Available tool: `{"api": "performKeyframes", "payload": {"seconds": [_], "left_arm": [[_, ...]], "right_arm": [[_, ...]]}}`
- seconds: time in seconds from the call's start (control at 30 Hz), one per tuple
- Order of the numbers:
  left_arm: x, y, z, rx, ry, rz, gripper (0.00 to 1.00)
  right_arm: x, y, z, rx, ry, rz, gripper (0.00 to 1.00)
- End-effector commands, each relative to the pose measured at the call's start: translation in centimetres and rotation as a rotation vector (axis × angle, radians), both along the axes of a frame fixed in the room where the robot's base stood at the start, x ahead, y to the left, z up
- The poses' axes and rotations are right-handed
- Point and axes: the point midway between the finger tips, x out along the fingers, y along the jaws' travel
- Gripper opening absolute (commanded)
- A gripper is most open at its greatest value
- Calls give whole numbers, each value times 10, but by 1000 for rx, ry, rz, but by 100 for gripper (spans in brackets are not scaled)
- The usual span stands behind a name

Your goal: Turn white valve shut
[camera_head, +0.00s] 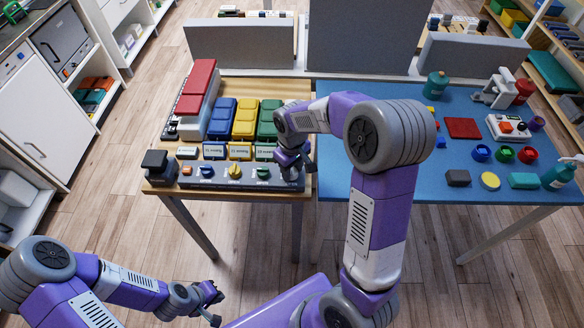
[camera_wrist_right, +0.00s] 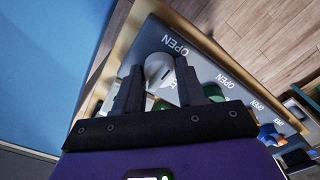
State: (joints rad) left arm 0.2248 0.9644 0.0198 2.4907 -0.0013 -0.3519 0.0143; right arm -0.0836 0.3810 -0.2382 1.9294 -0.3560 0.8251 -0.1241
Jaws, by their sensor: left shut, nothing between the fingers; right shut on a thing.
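The white valve (camera_wrist_right: 158,70) shows in the right wrist view as a pale round knob between my right gripper's dark fingers (camera_wrist_right: 160,88), which are shut on it. A printed OPEN label sits just beyond it on the grey panel. In the head view, my right gripper (camera_head: 292,168) reaches down over the right end of the grey valve panel (camera_head: 222,185) and hides the white valve. The blue valve (camera_head: 207,170), yellow valve (camera_head: 235,171) and green valve (camera_head: 263,173) stand in a row to its left. My left gripper (camera_head: 213,300) is shut and empty, low in front of the table.
Blue, yellow and green boxes (camera_head: 244,120) stand behind the panel, with a red-topped unit (camera_head: 198,85) at left. A black box (camera_head: 155,164) is at the panel's left end. The blue table (camera_head: 395,185) at right holds blocks, cups and bottles. Floor in front is clear.

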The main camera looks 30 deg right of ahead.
Motion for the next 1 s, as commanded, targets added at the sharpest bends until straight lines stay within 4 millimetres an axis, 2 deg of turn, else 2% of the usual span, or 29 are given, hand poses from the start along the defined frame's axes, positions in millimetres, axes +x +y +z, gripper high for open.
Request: {"api": "performKeyframes", "payload": {"seconds": [0.37,1.0], "left_arm": [[0,0,8,0,0,0,0],[0,0,35,0,0,0,0]], "right_arm": [[0,0,1,-1,-1,-161,9],[1,0,3,0,-3,-758,9]]}}
